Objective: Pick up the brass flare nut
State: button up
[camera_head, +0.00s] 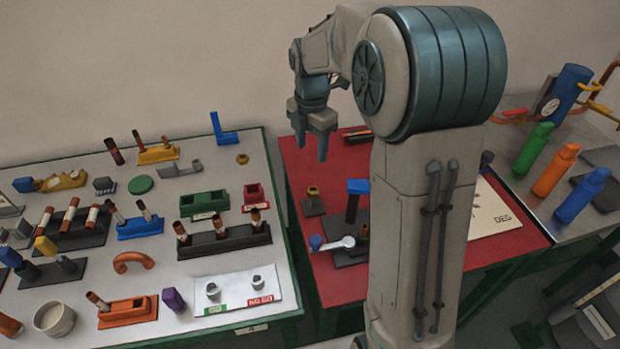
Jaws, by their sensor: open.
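A small brass-coloured piece (242,159), which looks like the flare nut, lies on the grey left table near its back right corner. It is too small to make out its shape. Another brass-coloured piece (313,190) sits on a dark base on the red table. My gripper (312,150) is open and empty, pointing down above the back left part of the red table. It is to the right of the small brass piece and apart from it. Both brass pieces are in plain view.
A blue angled bracket (222,130) stands behind the small brass piece, and a red bin (254,195) and a green bin (204,204) stand in front. Several racks crowd the left table. A blue-topped post (357,187) rises from the red table.

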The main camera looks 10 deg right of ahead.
send_over(313, 191)
jog(key=f, duration=0.8)
jog(key=shift+w+a, duration=0.1)
jog(key=shift+w, duration=0.1)
jog(key=f, duration=0.3)
jog(key=f+p, duration=0.1)
jog(key=f, duration=0.1)
jog(key=shift+s+f, duration=0.25)
jog(key=shift+f, duration=0.1)
jog(key=c, duration=0.8)
